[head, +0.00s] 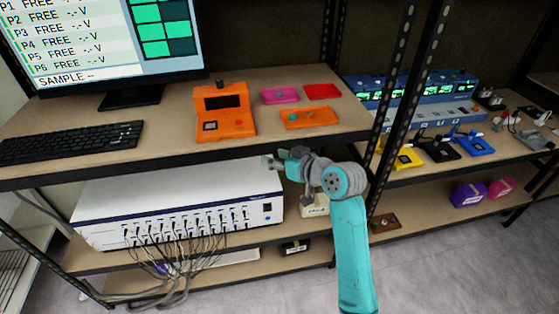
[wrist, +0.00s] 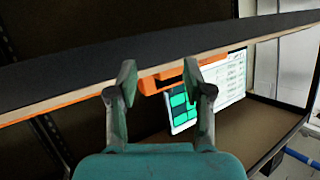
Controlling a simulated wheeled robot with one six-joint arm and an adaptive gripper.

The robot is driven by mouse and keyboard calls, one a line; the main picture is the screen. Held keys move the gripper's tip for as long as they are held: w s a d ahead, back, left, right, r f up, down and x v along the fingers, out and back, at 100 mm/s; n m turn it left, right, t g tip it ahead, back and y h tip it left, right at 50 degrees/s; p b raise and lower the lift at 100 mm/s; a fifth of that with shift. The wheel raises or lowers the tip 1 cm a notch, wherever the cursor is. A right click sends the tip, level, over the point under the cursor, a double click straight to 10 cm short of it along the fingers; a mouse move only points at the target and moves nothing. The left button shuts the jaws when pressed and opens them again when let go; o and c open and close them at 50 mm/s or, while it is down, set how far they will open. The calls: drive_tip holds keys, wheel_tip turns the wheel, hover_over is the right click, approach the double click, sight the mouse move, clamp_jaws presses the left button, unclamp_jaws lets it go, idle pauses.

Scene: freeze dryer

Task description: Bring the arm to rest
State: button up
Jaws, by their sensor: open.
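My arm (head: 352,240) is teal and rises from the bottom of the head view, bending left at a grey joint. My gripper (head: 270,162) is at its end, in front of the shelving, just below the front edge of the upper shelf. In the wrist view my gripper (wrist: 160,80) shows two separated fingers with nothing between them. Beyond the fingers are the shelf edge and part of an orange thing. I cannot tell how far the fingertips are from the shelf edge.
The upper shelf (head: 170,133) holds a monitor (head: 120,45), a keyboard (head: 70,142), an orange device (head: 224,112) and an orange tray (head: 309,118). A white instrument (head: 180,200) with many cables stands below, left of my gripper. A rack post (head: 397,95) stands right of my arm. Grey floor (head: 450,260) is clear at right.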

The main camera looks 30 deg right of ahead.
drive_tip(key=shift+s+f, duration=0.15)
drive_tip(key=shift+f, duration=0.05)
idle(0.4)
drive_tip(key=s+a+f+m+h, duration=0.2)
drive_tip(key=s+a+f, duration=0.1)
drive_tip(key=s+f, duration=0.7)
drive_tip(key=s+a+f+m+h, duration=0.1)
drive_tip(key=s+a+f, duration=0.1)
drive_tip(key=s+f, duration=0.85)
drive_tip(key=s+a+r+n, duration=0.1)
drive_tip(key=s+r, duration=0.3)
drive_tip(key=s, duration=1)
drive_tip(key=s+a+r+t, duration=0.1)
drive_tip(key=s+r, duration=0.4)
drive_tip(key=s, duration=1)
drive_tip(key=shift+a+r+n+h, duration=0.2)
drive_tip(key=shift+a+n+h, duration=0.15)
drive_tip(key=shift+a, duration=0.25)
